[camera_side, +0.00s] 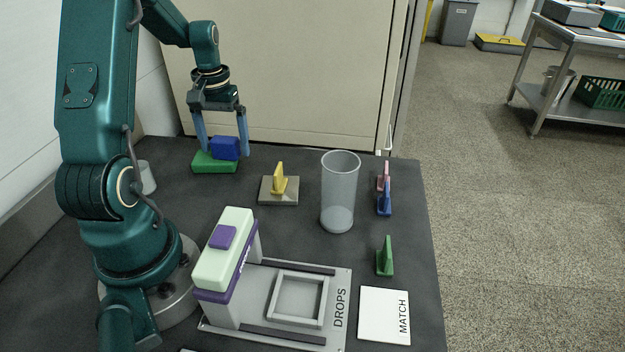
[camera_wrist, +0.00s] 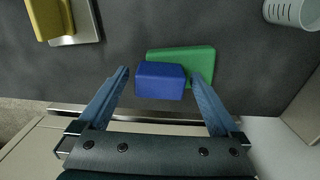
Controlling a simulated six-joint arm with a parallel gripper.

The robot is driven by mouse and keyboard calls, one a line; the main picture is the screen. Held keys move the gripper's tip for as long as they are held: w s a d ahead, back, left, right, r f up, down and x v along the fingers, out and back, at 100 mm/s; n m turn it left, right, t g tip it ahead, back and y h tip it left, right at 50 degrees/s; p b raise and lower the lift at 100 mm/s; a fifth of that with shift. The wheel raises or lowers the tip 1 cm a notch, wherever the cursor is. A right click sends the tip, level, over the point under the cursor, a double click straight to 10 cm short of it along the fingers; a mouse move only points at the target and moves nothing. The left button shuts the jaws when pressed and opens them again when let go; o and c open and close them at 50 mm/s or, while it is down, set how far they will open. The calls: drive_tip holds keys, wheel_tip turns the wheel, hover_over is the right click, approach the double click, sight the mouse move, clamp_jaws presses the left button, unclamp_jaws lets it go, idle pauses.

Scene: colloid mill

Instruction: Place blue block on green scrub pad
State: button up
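The blue block (camera_side: 226,148) appears to rest on the green scrub pad (camera_side: 207,165), toward the pad's right end in the side view. In the wrist view the blue block (camera_wrist: 160,81) covers the pad's lower left part and reaches past its edge; the green pad (camera_wrist: 198,58) shows behind and to the right. My gripper (camera_side: 222,146) is open, pointing down, with its blue fingers on either side of the block. In the wrist view my gripper (camera_wrist: 160,77) shows a gap between each fingertip and the block. The block's underside is hidden.
A yellow piece on a grey base (camera_side: 278,191) and a clear cylinder (camera_side: 340,195) stand to the right. Small pink, blue and green (camera_side: 385,258) pieces stand along the right edge. The DROPS machine (camera_side: 270,295) and white MATCH card (camera_side: 384,315) are in front. A wall panel is behind.

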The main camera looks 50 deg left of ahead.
sight(224, 139)
drive_tip(key=shift+r, duration=0.1)
wheel_tip(224, 139, up, 12)
drive_tip(key=w+d+r+m+t+y, duration=0.1)
drive_tip(key=d+r+m+t, duration=0.2)
drive_tip(key=d, duration=0.9)
drive_tip(key=s+d+f+m+t, duration=0.1)
drive_tip(key=s+d+m, duration=0.2)
drive_tip(key=d, duration=0.3)
drive_tip(key=s+d+f+m+t+h, duration=0.1)
drive_tip(key=s+d+f+m, duration=0.1)
drive_tip(key=d, duration=0.5)
drive_tip(key=shift+s+d+f+m+t, duration=0.15)
drive_tip(key=shift+s+m+t, duration=0.15)
drive_tip(key=shift+s+m, duration=0.3)
